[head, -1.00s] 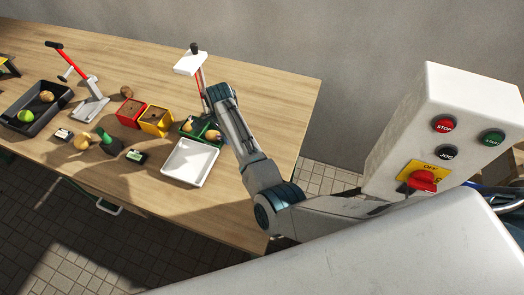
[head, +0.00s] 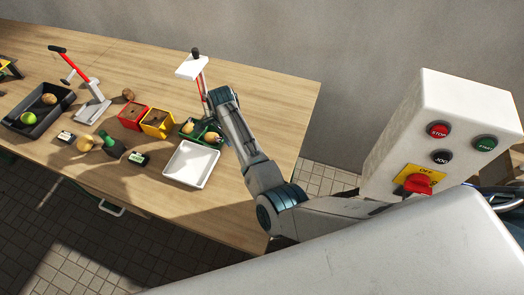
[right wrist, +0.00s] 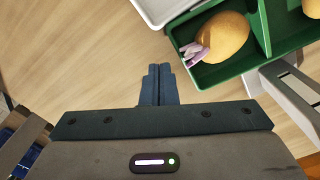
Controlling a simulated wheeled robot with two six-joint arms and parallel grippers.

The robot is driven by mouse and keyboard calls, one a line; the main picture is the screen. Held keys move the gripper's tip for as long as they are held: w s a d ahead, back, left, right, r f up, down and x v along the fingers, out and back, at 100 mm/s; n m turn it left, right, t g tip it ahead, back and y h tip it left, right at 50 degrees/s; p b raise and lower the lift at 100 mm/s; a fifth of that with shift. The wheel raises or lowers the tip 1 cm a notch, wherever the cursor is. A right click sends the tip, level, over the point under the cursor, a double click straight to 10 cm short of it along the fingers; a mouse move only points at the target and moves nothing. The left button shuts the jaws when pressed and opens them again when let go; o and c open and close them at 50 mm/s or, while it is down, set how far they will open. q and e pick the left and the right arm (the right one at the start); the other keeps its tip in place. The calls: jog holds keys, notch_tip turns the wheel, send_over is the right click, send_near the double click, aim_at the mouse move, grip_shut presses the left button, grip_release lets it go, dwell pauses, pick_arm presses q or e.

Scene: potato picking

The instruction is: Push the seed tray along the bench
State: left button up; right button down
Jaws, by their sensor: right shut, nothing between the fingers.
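The seed tray (head: 222,134) is green and divided into compartments. It stands on the bench (head: 275,90) near the right end, with potatoes in it. In the right wrist view the seed tray (right wrist: 225,75) is at the upper right, and one potato (right wrist: 222,37) with pale pinkish sprouts lies in the near compartment. My right gripper (right wrist: 158,75) is shut and empty, with its fingertips over bare bench, just left of the tray in that view and apart from it in the picture. In the head view my arm hides its fingertips. My left gripper is not in view.
An empty white tray (head: 209,151) sits right in front of the seed tray. A white-topped stand (head: 192,66) is behind it. Red (head: 121,121) and yellow (head: 145,130) pots stand to the left. The bench is clear toward its right end.

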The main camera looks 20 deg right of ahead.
notch_tip(320, 180, up, 3)
jog(key=shift+f+p, duration=0.2)
jog(key=shift+p, duration=0.8)
jog(key=shift+r, duration=0.15)
notch_tip(320, 180, up, 2)
jog(key=shift+a+r, duration=0.2)
jog(key=shift+r, duration=1.15)
